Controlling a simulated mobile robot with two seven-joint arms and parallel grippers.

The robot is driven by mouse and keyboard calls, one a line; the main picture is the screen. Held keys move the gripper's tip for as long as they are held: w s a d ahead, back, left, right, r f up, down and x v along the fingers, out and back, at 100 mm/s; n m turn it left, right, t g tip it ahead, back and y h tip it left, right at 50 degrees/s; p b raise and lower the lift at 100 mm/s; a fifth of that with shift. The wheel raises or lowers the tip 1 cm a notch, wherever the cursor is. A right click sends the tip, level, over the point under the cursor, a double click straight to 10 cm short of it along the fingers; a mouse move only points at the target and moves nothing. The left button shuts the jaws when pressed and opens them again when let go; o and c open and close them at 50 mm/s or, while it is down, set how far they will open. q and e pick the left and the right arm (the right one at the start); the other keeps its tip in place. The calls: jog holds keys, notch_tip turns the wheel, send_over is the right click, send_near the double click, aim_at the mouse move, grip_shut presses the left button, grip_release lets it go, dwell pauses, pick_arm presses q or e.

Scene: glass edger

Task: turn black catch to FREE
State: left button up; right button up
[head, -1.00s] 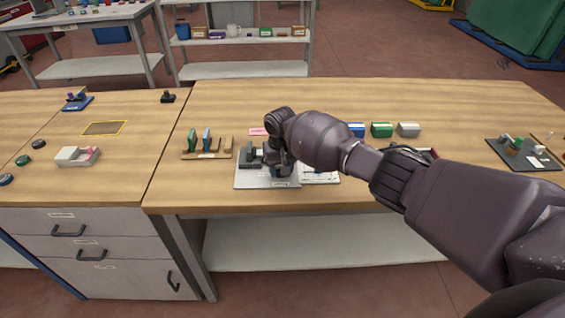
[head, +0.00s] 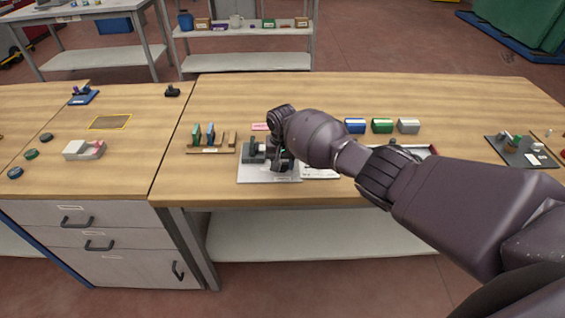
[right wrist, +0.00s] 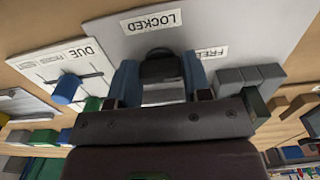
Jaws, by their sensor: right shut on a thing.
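The black catch (right wrist: 161,68) shows in the right wrist view between the two blue-padded fingers of my right gripper (right wrist: 160,80), which is shut on it. The catch's visible end lies close to the LOCKED label (right wrist: 151,22). The FREE label (right wrist: 209,53) is to the right, partly hidden by a finger. In the head view, my right gripper (head: 283,160) is over the grey plate (head: 255,175) of the fixture, and my wrist hides the catch. My left gripper is not in view.
A grey block (right wrist: 250,78) stands on the plate beside the right finger. A white card marked DUE (right wrist: 55,62) with a blue piece lies on the other side. In the head view, a wooden rack (head: 210,149) stands left of the plate, and blue, green and grey boxes are behind my arm.

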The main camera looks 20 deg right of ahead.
jog(key=o, duration=0.9)
jog(key=shift+r, duration=0.6)
notch_tip(320, 180, up, 10)
jog(key=shift+f+p, duration=0.15)
jog(key=shift+p, duration=0.7)
